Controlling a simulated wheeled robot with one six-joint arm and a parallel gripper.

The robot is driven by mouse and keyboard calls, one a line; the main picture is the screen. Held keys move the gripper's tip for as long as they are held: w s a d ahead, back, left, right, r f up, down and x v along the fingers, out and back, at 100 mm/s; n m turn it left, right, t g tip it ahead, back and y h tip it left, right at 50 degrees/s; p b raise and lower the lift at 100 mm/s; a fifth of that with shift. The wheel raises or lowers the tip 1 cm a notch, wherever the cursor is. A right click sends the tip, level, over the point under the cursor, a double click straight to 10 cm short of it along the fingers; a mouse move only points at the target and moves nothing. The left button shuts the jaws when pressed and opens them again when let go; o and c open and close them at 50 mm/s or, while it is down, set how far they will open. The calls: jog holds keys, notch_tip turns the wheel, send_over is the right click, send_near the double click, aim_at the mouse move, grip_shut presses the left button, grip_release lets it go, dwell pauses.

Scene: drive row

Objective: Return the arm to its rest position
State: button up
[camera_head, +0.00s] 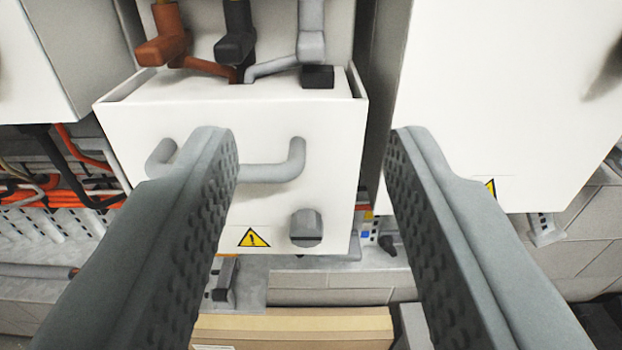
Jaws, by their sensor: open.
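My gripper (312,150) is open, with its two grey ridged fingers wide apart and nothing between the tips. In front of it is a white drawer unit (275,118) with a grey bar handle (275,172). The left finger covers part of this handle; I cannot tell from this view whether it touches it. A grey knob (306,228) and a yellow warning label (253,238) are on the lower part of the drawer front.
Brown, black and grey cable connectors (235,45) rise behind the drawer front. A white cabinet (500,90) stands at right, another white panel (85,50) at left. Orange and black cables (80,160) hang at left. A cardboard box (295,328) lies below.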

jog(key=shift+s, duration=0.25)
dwell(0.3)
jog(key=s+f, duration=1.9)
jog(key=s, duration=0.2)
jog(key=shift+s+f+g, duration=0.2)
jog(key=shift+s+g, duration=0.1)
jog(key=shift+s, duration=0.05)
dwell(0.8)
